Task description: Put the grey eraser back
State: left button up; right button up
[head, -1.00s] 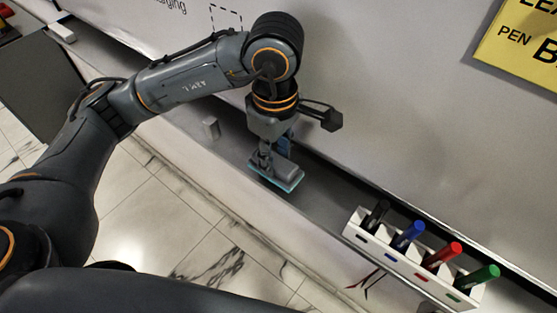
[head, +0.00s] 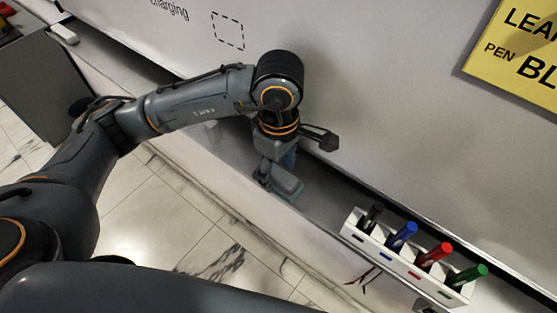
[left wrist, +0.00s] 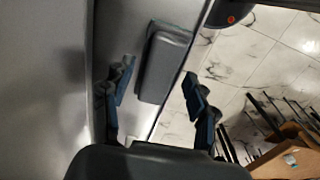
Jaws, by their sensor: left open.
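The grey eraser (head: 287,187) with a teal underside is at the ledge below the whiteboard in the head view, partly hidden by my left gripper. In the left wrist view the eraser (left wrist: 165,62) shows as a grey block beyond the fingertips, in the space between them. My left gripper (head: 277,167) is open just above the eraser; its two blue-padded fingers (left wrist: 160,85) are spread apart in the wrist view. I cannot tell whether either finger touches the eraser. My right gripper is not in view.
A white holder (head: 393,256) with black, blue, red and green markers stands on the ledge (head: 325,208) to the right. The whiteboard (head: 390,120) rises behind, with a dashed outline (head: 228,30) and a yellow sign (head: 520,50).

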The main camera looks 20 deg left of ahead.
aim_at(279, 174)
pick_arm(q)
jog(key=shift+r, duration=0.3)
notch_tip(279, 174, up, 11)
jog(key=b, duration=0.3)
jog(key=shift+r, duration=0.15)
dwell(1.7)
